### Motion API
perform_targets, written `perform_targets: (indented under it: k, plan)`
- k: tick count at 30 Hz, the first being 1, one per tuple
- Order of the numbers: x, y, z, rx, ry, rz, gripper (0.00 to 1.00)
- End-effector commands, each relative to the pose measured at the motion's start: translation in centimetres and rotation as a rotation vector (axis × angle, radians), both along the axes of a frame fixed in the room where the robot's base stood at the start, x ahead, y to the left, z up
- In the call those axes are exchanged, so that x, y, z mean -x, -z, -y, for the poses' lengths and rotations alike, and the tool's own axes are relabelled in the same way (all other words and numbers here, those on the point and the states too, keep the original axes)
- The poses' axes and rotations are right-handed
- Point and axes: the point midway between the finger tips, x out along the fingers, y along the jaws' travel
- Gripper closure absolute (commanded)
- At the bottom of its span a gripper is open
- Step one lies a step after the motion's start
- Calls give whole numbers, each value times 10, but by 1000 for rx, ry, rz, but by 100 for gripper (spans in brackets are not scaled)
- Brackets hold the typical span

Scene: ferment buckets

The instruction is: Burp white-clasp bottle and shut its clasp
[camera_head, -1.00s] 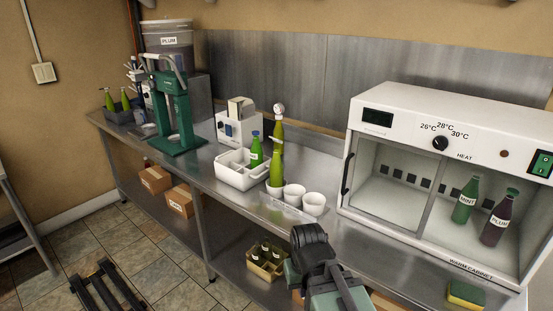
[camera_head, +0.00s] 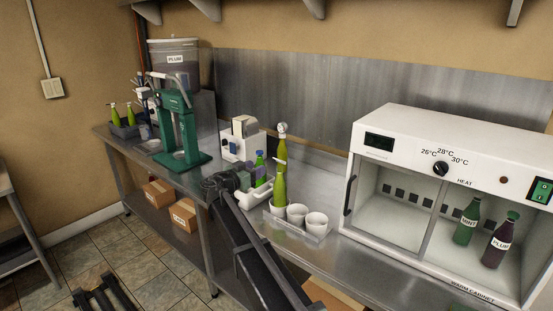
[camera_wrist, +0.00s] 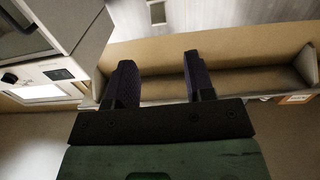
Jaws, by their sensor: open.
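White cups (camera_head: 298,213) stand on a tray right of the bottles. The warm cabinet (camera_head: 455,150) with two bottles fills the right. A green press (camera_head: 180,125) and green bottles (camera_head: 122,112) stand at the left. Bare bench (camera_head: 345,262) lies in front of the cabinet.

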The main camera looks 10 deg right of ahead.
Motion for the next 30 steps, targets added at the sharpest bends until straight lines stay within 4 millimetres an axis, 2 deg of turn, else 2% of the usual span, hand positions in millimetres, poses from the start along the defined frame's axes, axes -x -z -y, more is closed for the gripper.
perform_targets:
  k: [4, 8, 16, 21, 30]
  plan:
    - [0, 0, 2, -15, 2, 15, 51]
    - [-11, 1, 14, -15, 3, 14, 51]
    - [-50, 1, 63, -14, 5, 12, 51]
    - [-65, 1, 82, -15, 4, 11, 51]
    - [-67, 1, 86, -15, 4, 11, 53]
